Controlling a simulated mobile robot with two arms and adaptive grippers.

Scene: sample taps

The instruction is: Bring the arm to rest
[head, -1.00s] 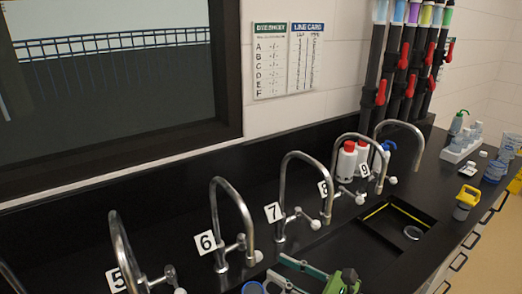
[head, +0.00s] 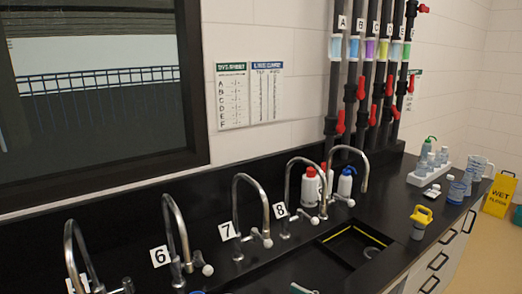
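Only a small pale tip of a gripper, seemingly my right one (head: 303,289), shows at the bottom edge in the head view, above the black counter (head: 400,190). The rest of it is cut off, so I cannot see its opening or anything in it. My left gripper is out of view. No arm links show clearly.
Curved metal taps, including those by labels 6 (head: 160,256), 7 (head: 228,230) and 8 (head: 280,209), line the counter. A recessed basin (head: 350,245) holds a round dish. A yellow-topped container (head: 420,220), bottles (head: 310,187) and a jug (head: 477,167) stand rightward.

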